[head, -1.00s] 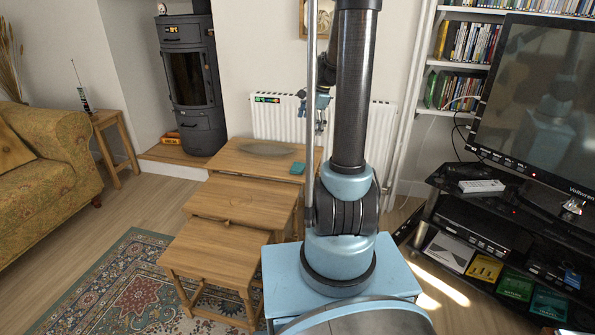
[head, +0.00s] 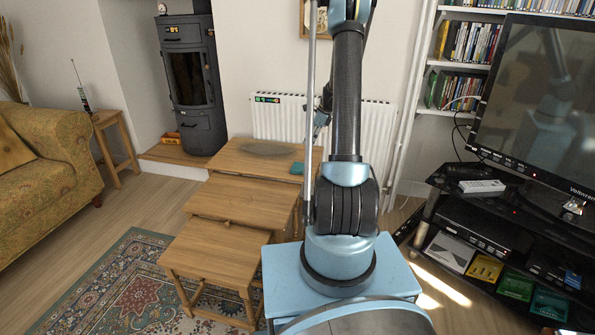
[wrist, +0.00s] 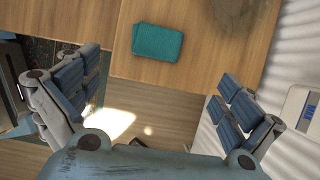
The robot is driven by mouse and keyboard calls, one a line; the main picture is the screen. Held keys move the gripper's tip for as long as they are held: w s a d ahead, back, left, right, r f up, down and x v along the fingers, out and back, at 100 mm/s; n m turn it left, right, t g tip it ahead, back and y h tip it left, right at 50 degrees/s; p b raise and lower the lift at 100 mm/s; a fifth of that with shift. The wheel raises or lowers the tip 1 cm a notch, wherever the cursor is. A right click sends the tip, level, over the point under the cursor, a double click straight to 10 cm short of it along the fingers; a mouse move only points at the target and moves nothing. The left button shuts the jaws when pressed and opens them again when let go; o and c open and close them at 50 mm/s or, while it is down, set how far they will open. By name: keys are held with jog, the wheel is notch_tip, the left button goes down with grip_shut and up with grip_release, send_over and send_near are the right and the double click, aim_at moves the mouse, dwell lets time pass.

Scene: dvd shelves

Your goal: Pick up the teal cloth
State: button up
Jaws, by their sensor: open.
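The teal cloth (head: 297,168) lies folded flat near the right edge of the tallest wooden nesting table (head: 228,160). In the wrist view the cloth (wrist: 157,42) is a small rounded rectangle at the top middle, close to the table's edge. My gripper (wrist: 155,97) is open and empty, its blue-padded fingers spread wide on both sides of the view. The cloth lies beyond the fingertips, between their lines, and nothing touches it. In the head view my arm hides most of the gripper.
A grey oval mat (head: 266,148) lies on the same table. Two lower nesting tables (head: 238,199) step down in front. A white radiator (head: 278,118) stands behind. A TV stand (head: 500,235) is at right, a sofa (head: 45,170) at left.

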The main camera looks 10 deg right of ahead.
send_over(298, 165)
jog(key=d, duration=0.2)
jog(key=f, duration=1)
jog(key=shift+s+a, duration=0.1)
jog(key=shift+s, duration=0.25)
jog(key=shift+s+x, duration=0.15)
jog(key=shift+x, duration=1.2)
jog(key=shift+s+x, duration=0.1)
jog(key=shift+x, duration=1.25)
jog(key=c, duration=0.5)
jog(key=shift+c, duration=0.4)
notch_tip(298, 165, up, 10)
